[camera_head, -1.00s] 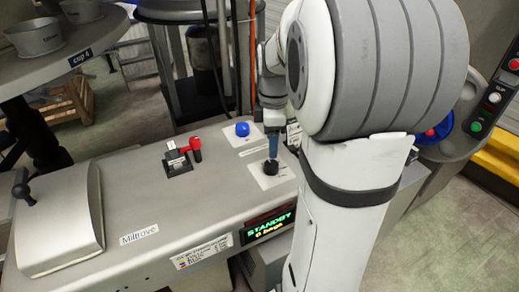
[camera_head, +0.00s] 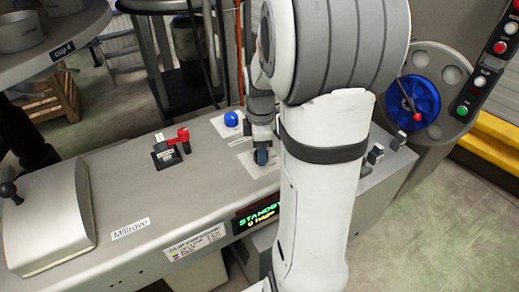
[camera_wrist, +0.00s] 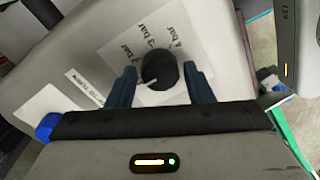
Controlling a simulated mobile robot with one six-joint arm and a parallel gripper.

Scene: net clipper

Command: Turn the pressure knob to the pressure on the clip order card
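The black round pressure knob (camera_wrist: 158,72) sits on a pale plate (camera_wrist: 190,38) with bar markings; "3 bar" and "4 bar" are legible in the wrist view. Its white pointer line points to the lower left, away from these markings. My gripper (camera_wrist: 161,78) is open, with one blue finger on each side of the knob and a visible gap on both sides. In the head view my gripper (camera_head: 262,156) is lowered over the knob's plate (camera_head: 246,160) and hides the knob. I cannot make out a clip order card.
A blue button (camera_head: 231,119) and a red-handled lever (camera_head: 177,144) stand left of my gripper on the grey machine top (camera_head: 125,195). The display (camera_head: 259,214) reads STANDBY. A blue handwheel (camera_head: 414,101) and several small switches are to the right.

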